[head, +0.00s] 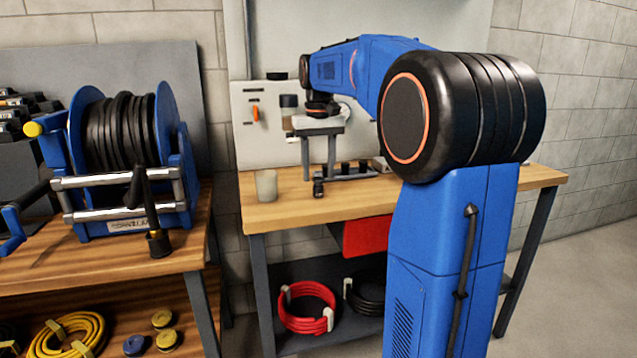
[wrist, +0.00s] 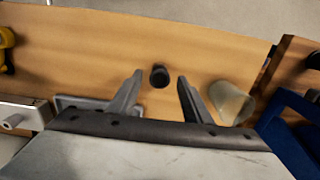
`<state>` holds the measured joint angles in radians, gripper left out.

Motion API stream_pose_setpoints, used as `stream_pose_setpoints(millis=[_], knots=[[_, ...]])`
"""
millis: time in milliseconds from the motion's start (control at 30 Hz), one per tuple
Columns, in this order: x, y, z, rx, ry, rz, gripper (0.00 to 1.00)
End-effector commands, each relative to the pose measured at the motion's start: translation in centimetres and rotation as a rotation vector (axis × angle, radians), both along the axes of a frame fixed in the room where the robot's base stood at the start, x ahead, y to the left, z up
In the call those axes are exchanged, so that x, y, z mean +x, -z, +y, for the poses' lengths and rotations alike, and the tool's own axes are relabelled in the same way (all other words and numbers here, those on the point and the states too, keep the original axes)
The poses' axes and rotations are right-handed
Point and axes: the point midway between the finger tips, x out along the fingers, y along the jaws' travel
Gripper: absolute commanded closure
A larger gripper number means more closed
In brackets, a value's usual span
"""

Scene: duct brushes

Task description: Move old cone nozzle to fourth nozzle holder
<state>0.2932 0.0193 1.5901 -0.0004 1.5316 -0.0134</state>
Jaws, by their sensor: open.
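A small black nozzle (head: 318,188), probably the old cone nozzle, stands on the wooden workbench near its front edge. In the wrist view the nozzle (wrist: 159,76) shows between my two fingertips, seen from above. My gripper (head: 318,176) is open and empty, pointing down over the nozzle, with a finger to either side. I cannot tell how high the tips are above the bench. The grey nozzle holder rack (head: 352,177) lies behind and to the right in the head view, with several dark pieces along it. My arm hides its right part, and I cannot make out the fourth holder.
A pale cup (head: 266,186) stands left of the nozzle; in the wrist view it (wrist: 231,101) is close to one finger. A blue hose reel (head: 128,150) and an upright black tool (head: 155,225) are on the left bench. The bench front between cup and nozzle is clear.

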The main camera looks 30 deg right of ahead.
Motion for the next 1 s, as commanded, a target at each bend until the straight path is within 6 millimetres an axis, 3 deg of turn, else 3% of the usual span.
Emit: stream_pose_setpoints(millis=[200, 400, 767, 867, 1000], knots=[[0.1, -4.2, 0.0, 0.000, 0.000, -0.001, 0.55], [0.1, -6.6, 0.0, 0.000, 0.000, -0.001, 0.55], [-0.2, -7.4, 0.1, -0.001, -0.002, -0.002, 0.55], [-1.1, -7.2, 0.9, -0.004, -0.010, -0.013, 0.55], [-3.8, -6.1, 3.2, -0.014, -0.037, -0.050, 0.55]])
